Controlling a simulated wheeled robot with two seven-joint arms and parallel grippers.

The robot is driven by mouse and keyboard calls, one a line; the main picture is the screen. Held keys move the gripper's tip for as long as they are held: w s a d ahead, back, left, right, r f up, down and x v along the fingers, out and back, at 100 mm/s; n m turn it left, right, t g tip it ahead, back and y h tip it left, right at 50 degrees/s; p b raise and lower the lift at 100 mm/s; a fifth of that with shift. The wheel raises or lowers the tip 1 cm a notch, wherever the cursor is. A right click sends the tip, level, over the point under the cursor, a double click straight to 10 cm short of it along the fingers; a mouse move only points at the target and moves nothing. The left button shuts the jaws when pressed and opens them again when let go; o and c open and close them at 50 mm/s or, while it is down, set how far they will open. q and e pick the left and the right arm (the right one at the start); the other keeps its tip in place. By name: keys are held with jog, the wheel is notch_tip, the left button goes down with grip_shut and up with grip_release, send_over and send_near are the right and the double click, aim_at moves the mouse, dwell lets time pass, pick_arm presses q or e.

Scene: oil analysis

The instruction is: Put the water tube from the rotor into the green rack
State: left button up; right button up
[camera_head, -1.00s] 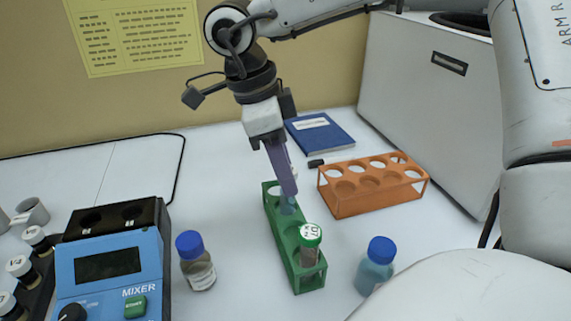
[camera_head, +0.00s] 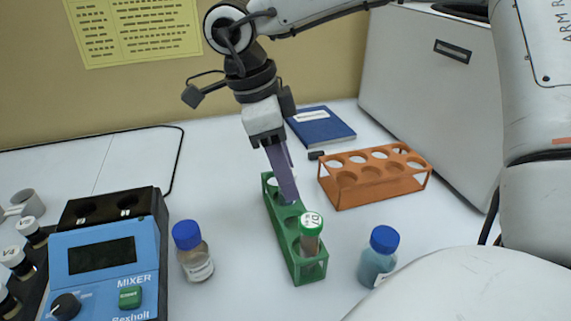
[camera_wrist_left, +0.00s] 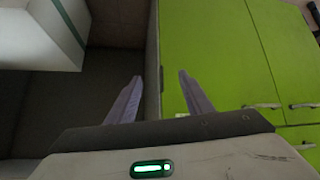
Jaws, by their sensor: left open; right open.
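The green rack (camera_head: 300,270) stands on the white table in the head view. A tube with a green cap (camera_head: 311,222) stands upright in its near end. My right gripper (camera_head: 291,200) points down over the rack's middle, behind that tube, with its fingertips close to the rack's top. It is open, and the fingers hide what is just beneath them, so I cannot tell whether a tube is there. The rotor is not visible; only the dark opening of the grey machine (camera_head: 425,90) shows at the top right. My left gripper (camera_wrist_left: 160,95) is open and empty in the left wrist view.
An orange rack (camera_head: 372,190) with empty holes stands right of the green rack. Blue-capped bottles stand left (camera_head: 192,252) and right (camera_head: 378,257) of the green rack. A blue mixer (camera_head: 110,265) is at left. A blue book (camera_head: 320,128) lies behind.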

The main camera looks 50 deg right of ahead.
jog(key=v, duration=1)
jog(key=shift+r, duration=0.2)
